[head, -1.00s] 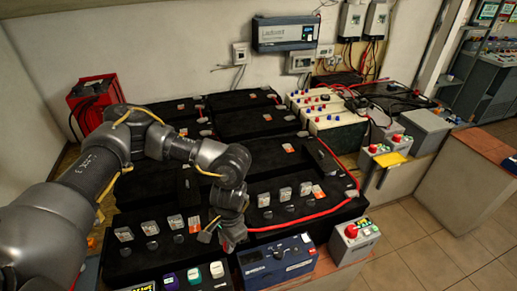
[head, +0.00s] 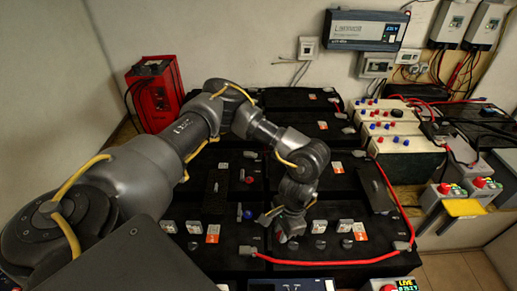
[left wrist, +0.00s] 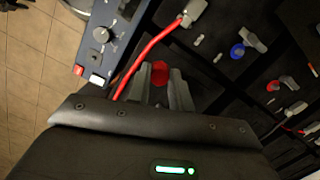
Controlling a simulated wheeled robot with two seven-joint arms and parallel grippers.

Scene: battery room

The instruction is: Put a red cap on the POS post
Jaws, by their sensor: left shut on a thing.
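My left gripper (head: 287,222) hangs over the front black batteries in the head view. In the left wrist view its fingers (left wrist: 160,88) are shut on a small red cap (left wrist: 159,73). The head view does not clearly show that cap. Past the fingers, black battery tops carry a blue cap (left wrist: 237,51) and another red cap (left wrist: 273,85) beside grey terminals. In the head view a red cap (head: 249,180) and a blue cap (head: 248,214) sit on the battery bank. I cannot read a POS label. My right gripper is not in view.
A red cable (head: 330,262) runs along the front batteries to a grey clamp, also close by the fingers in the left wrist view (left wrist: 150,46). A blue device (left wrist: 100,32) stands beside it. Cream batteries (head: 400,150) and a red charger (head: 155,95) stand further back.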

